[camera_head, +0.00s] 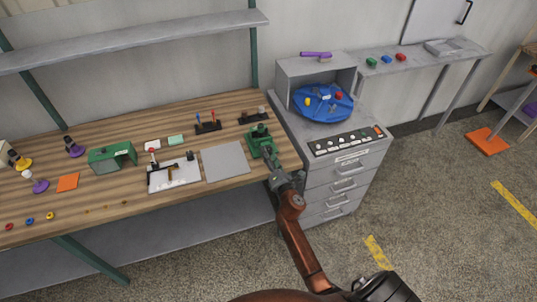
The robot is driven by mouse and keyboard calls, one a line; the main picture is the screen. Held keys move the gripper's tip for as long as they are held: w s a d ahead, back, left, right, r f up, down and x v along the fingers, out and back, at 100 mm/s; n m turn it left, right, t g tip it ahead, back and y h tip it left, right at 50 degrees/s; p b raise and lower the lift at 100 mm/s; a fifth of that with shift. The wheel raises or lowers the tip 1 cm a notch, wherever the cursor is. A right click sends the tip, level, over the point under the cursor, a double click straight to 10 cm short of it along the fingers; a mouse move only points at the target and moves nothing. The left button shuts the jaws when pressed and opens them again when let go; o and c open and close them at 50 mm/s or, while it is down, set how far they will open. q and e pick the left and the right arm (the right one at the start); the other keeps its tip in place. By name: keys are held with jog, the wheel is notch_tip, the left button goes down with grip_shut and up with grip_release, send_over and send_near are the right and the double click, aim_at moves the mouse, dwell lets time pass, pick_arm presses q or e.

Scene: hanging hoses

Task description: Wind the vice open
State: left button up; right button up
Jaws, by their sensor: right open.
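A green vice (260,139) stands at the right end of the wooden workbench, near its front corner. My right gripper (277,172) is at the vice's near end, just off the bench's front right corner. Its fingers are open, and the arm reaches up to it from the bottom of the view. The vice's handle is hidden or too small to make out by the gripper. I cannot tell whether the fingers touch it. The gap between the jaws is too small to judge. My left gripper is not in view.
A grey drawer cabinet (340,160) with a blue tray (322,103) stands close to the right of the vice. A grey plate (225,161) and a white board (174,176) lie to its left. A green box (112,157) is farther left. Floor on the right is mostly clear.

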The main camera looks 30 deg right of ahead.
jog(key=v, duration=1)
jog(key=shift+s+a, duration=0.2)
jog(key=shift+s, duration=0.15)
jog(key=shift+f, duration=0.15)
jog(key=s+a+f+m+g+y, duration=0.1)
jog(key=s+f+m+g, duration=0.3)
jog(key=f, duration=1.2)
jog(key=s+a+f+m+g+y, duration=0.15)
jog(key=s+f+m, duration=0.3)
jog(key=f, duration=1.15)
jog(key=s+a+f+m+g, duration=0.2)
jog(key=s+f+m+g, duration=0.3)
jog(key=s+f, duration=1.25)
jog(key=s+f+m+g, duration=0.2)
jog(key=s+f, duration=0.2)
jog(key=s, duration=0.6)
jog(key=s+a+f+m+g+y, duration=0.1)
jog(key=s+f+m+g, duration=0.1)
jog(key=s, duration=0.9)
jog(key=s+a+f+m+g, duration=0.1)
jog(key=s+f+m, duration=0.3)
jog(key=s, duration=0.6)
notch_tip(320, 180, down, 2)
jog(key=shift+s+f+g, duration=0.2)
jog(key=shift+s+g, duration=0.05)
jog(key=shift+g, duration=0.6)
